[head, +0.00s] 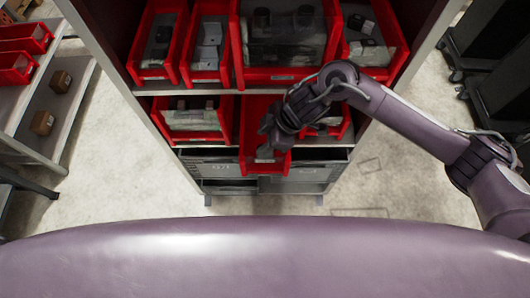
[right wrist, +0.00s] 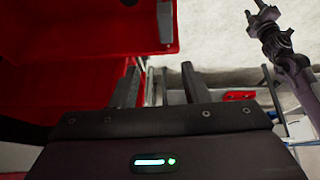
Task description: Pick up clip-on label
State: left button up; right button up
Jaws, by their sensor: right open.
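The label is beyond the fingertips, roughly in line with the gap, and I see no contact. In the head view my right gripper (head: 268,142) is over the front of the middle red bin (head: 248,125), which juts out from the shelf. A dark arm end, probably my left gripper (right wrist: 262,18), shows small in the right wrist view.
The shelf unit (head: 215,90) holds several red bins, including a large one (head: 285,75) above, with packaged goods. A side rack (head: 30,130) with small boxes stands left. Pale floor (head: 115,165) is clear around the unit.

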aim_at(265, 156)
jog(key=shift+g+h, duration=0.4)
jog(key=shift+h, duration=0.2)
jog(key=f, duration=0.2)
jog(key=f+p, duration=0.1)
jog(key=f, duration=0.1)
jog(key=f+p, duration=0.1)
jog(key=f, duration=0.1)
jog(key=shift+s+d+f, duration=0.2)
jog(key=shift+s+f, duration=0.1)
jog(key=shift+s, duration=0.05)
jog(key=shift+a+f, duration=0.15)
jog(key=shift+f, duration=0.2)
jog(key=shift+c, duration=0.2)
grip_shut()
